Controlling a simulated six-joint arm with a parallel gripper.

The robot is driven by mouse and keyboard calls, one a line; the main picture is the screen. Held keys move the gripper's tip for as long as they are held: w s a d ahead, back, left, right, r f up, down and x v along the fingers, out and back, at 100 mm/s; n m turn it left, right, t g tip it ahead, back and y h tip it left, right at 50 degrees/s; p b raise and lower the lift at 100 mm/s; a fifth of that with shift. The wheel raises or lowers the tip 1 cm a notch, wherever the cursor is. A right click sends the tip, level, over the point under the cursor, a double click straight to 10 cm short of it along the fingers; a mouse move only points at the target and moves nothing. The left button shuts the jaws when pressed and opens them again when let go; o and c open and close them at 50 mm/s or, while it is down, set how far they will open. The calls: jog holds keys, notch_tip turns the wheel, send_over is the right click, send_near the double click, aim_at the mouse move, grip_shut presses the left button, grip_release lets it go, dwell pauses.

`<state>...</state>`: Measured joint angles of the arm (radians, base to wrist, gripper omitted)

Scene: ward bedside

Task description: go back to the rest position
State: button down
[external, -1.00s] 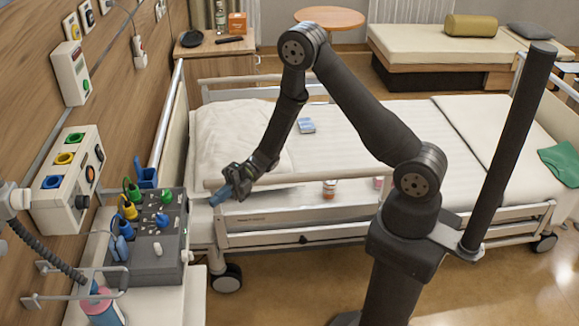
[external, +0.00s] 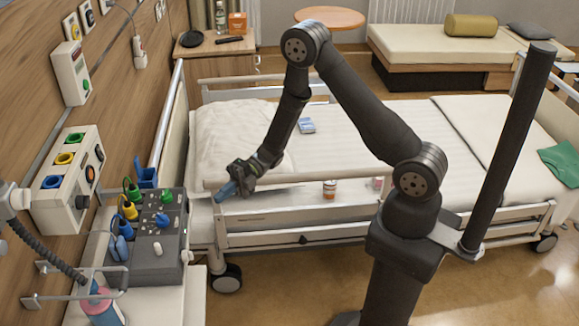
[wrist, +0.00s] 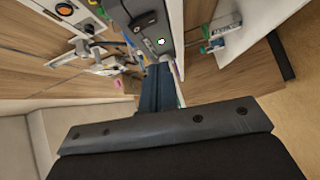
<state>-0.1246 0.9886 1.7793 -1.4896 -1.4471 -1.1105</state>
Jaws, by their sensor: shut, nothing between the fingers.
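The grey device (external: 160,262) with coloured plugs stands on a white surface at the left. The bed (external: 350,150) lies beneath my arm, with a blue packet (external: 307,125) on it.

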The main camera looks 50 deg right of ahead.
jog(key=d+f, duration=0.2)
jog(key=d, duration=0.5)
jog(key=a+r, duration=0.2)
jog(key=a, duration=0.8)
jog(key=d, duration=1)
jog(key=s+a+r+m+t+h, duration=0.1)
jog(key=s+m+t, duration=0.3)
jog(key=m, duration=0.9)
jog(key=s+a+r+m+t+h, duration=0.1)
jog(key=s+m+t+h, duration=0.3)
jog(key=m, duration=0.9)
jog(key=s+a+t, duration=0.1)
jog(key=t, duration=0.2)
jog(key=shift+s+r+t, duration=0.15)
jog(key=shift+r+t, duration=0.1)
jog(key=shift+t, duration=0.15)
